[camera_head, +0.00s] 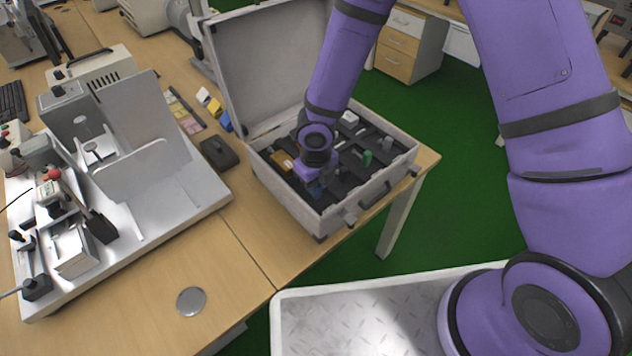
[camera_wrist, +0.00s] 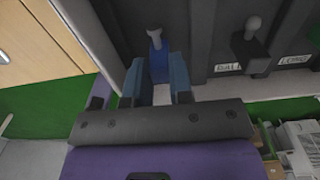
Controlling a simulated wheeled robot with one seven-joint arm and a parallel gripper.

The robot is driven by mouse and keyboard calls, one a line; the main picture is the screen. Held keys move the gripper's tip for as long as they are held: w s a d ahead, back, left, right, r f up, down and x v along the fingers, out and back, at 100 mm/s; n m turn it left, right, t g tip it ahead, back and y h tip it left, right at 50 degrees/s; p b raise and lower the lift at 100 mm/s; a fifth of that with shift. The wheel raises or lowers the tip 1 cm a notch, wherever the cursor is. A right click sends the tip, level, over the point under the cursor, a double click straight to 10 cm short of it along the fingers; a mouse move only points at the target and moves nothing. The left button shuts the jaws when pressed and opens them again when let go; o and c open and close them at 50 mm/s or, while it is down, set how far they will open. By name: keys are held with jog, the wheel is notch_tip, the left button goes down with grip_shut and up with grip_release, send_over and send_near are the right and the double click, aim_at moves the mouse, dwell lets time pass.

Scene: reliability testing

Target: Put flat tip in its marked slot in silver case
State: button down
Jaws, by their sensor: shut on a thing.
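The silver case (camera_head: 335,214) stands open at the table's right corner, with its lid raised at the back and dark compartments inside. My gripper (camera_head: 317,185) points down into the front left part of the case. In the wrist view my gripper (camera_wrist: 158,80) is shut on the flat tip (camera_wrist: 155,40), a grey metal tip on a blue block, held between the two blue-grey fingers. The flat tip lies over or against the dark insert; I cannot tell whether it is seated. Its slot's label is not visible.
A ball-ended tip (camera_wrist: 252,28) on a dark block stands beside the label BALL, with a LONG label further right. A green piece (camera_head: 367,158) is inside the case. A black box (camera_head: 219,153) and a white test rig (camera_head: 130,180) stand left of the case. A grey disc (camera_head: 191,301) lies on clear table.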

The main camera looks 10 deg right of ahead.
jog(key=c, duration=1)
grip_release()
jog(key=shift+f, duration=0.1)
notch_tip(320, 180, up, 12)
jog(key=shift+r, duration=0.15)
